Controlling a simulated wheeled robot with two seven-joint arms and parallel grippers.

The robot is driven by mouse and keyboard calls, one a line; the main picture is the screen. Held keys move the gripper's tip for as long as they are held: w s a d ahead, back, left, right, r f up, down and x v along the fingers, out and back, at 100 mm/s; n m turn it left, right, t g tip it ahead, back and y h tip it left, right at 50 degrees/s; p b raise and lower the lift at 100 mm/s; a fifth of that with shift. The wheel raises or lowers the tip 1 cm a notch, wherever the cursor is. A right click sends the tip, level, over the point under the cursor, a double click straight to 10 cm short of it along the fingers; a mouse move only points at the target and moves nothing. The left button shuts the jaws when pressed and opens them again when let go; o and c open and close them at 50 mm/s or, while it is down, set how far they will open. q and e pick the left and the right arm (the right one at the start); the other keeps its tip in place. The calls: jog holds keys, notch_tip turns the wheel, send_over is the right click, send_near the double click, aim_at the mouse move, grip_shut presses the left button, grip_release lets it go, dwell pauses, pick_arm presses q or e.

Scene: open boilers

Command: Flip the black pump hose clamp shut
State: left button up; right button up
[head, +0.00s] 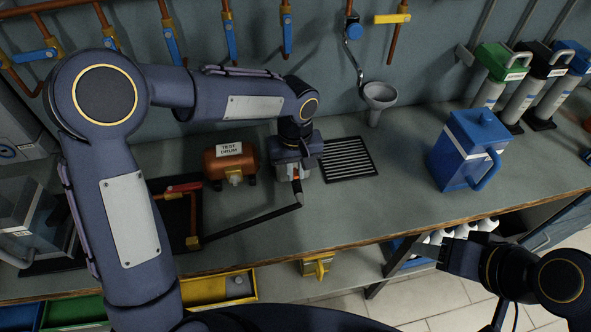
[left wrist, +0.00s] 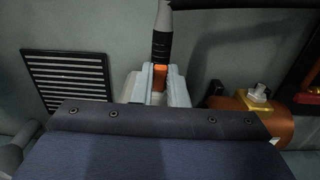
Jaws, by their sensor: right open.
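A black-topped pump (head: 541,65) stands at the back right between a green one and a blue one. I cannot make out its hose clamp. My left gripper (head: 294,176) is low over the bench, right of an orange-brown tank. A thin black hose (head: 252,223) runs to it from the left. In the left wrist view, the pale fingers of my left gripper (left wrist: 159,88) stand either side of an orange piece (left wrist: 160,76) below a ribbed black sleeve (left wrist: 162,43). I cannot tell whether they press on it. My right gripper (head: 432,252) is open and empty near the front edge.
The tank (head: 229,166) labelled "TEST DRUM" lies close left of my left gripper. A black grate (head: 348,159) and a grey funnel (head: 379,97) are to its right. A blue can (head: 464,150) stands farther right. The bench between grate and can is clear.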

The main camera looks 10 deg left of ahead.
aim_at(295, 174)
pick_arm(q)
jog(key=o, duration=0.4)
jog(key=shift+w+r+b, duration=0.1)
jog(key=shift+r+b, duration=0.25)
jog(key=shift+r, duration=3.55)
